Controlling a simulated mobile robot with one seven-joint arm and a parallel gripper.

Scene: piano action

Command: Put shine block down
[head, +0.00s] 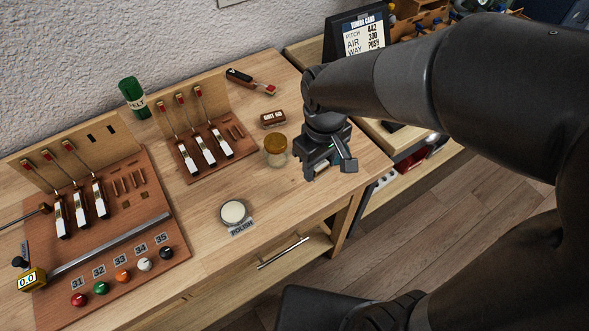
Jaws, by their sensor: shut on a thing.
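My gripper (329,168) is over the right end of the wooden bench (290,210), pointing down. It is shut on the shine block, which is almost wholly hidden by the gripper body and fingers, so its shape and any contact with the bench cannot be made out. A round pale polish dish (233,212) with a POLISH label sits to the left, near the bench's front edge. A small brown block (273,119) with a white label lies behind and left of my gripper; its lettering is too small to read surely.
A yellowish jar (276,150) stands close left of my gripper. A key rack (211,150) with white keys is further left, with a green felt roll (133,97) behind. A red-tipped tool (250,80) lies at the back. Bare bench lies between the jar and the front edge.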

